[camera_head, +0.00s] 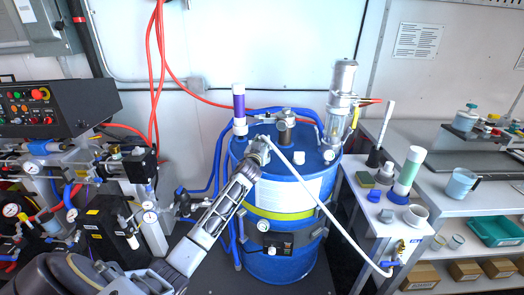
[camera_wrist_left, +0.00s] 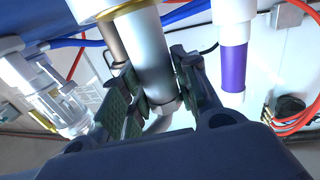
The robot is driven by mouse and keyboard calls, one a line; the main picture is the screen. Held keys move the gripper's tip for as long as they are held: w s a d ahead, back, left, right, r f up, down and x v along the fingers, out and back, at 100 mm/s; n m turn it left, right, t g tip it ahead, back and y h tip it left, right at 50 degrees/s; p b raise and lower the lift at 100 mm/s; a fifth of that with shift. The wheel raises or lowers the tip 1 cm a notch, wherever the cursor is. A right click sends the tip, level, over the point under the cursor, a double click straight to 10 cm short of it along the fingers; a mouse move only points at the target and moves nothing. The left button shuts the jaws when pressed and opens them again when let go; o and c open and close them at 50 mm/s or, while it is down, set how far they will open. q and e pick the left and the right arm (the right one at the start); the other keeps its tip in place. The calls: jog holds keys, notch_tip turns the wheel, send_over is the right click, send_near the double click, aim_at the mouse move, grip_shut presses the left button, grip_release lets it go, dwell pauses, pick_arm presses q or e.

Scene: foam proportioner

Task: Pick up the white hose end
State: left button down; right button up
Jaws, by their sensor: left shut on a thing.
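The white hose (camera_head: 318,200) runs from the top of the blue drum (camera_head: 283,262) down to a valve at the lower right. My left gripper (camera_head: 261,148) is at its upper end, over the drum's front rim. In the left wrist view, my left gripper's dark fingers (camera_wrist_left: 154,80) are closed around a pale, silvery-white cylinder, the hose end (camera_wrist_left: 151,58). A short white bend of hose shows below it, partly hidden by the fingers. My right gripper is not in view.
A purple-and-white cylinder (camera_head: 239,110) and a metal fitting (camera_head: 286,126) stand on the drum close to my left gripper. A clear-bodied pump (camera_head: 342,105) rises at the back right. A side table (camera_head: 385,228) with bottles and a mug stands right of the drum.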

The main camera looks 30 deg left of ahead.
pick_arm(q)
jog(key=shift+r, duration=0.15)
jog(key=shift+r, duration=4.9)
